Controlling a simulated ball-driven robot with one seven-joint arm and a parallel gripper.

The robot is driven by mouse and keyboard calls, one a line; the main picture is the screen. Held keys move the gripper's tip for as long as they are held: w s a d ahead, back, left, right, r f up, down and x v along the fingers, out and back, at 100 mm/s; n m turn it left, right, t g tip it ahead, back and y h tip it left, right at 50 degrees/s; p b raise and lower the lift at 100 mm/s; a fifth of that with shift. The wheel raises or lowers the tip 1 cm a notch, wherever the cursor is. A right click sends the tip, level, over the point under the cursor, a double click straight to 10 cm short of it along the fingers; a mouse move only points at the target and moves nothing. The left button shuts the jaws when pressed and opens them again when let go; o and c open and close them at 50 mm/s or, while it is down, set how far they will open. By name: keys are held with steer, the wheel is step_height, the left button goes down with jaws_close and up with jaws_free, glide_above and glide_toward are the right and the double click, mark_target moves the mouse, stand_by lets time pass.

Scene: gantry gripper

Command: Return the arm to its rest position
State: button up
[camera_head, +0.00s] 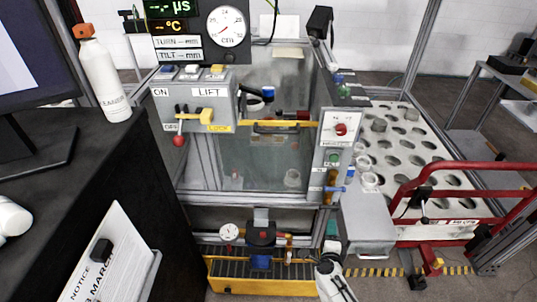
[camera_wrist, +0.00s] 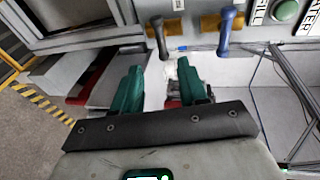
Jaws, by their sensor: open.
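In the wrist view my gripper (camera_wrist: 160,82) has two green fingers standing apart with a gap between them. The gap looks empty, with pale and red parts of the scene behind it. In the head view a white link of my arm shows at the bottom centre, low in front of the machine. My fingers cannot be made out clearly there.
A glass-fronted cabinet (camera_head: 262,160) stands ahead, with a control box (camera_head: 190,105) at its upper left. A yellow tray (camera_head: 262,286) sits low. A red rail (camera_head: 450,167) and a table with round holes (camera_head: 425,140) are at right. A dark desk (camera_head: 110,160) is at left.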

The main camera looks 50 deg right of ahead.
steer(key=w+a+r+n+t+y, duration=0.6)
steer(key=w+a+n+y, duration=0.35)
steer(key=a+n, duration=0.25)
steer(key=a+n+g+y, duration=0.2)
steer(key=a+n+y, duration=0.4)
steer(key=a+n, duration=0.3)
steer(key=s+a+r+n+g, duration=0.1)
steer(key=s+r+n+g, duration=0.1)
steer(key=s, duration=0.4)
steer(key=s+a+r+n+g+h, duration=0.1)
steer(key=s+r+n+g, duration=0.1)
steer(key=s+g, duration=0.3)
steer(key=s+a+r+n+g+h, duration=0.1)
steer(key=s+r+n+g, duration=0.1)
steer(key=s, duration=0.7)
steer(key=shift+s+a+r+n+g, duration=0.25)
steer(key=shift+a+n+g, duration=0.15)
steer(key=shift+n+g, duration=0.65)
steer(key=shift+w, duration=0.1)
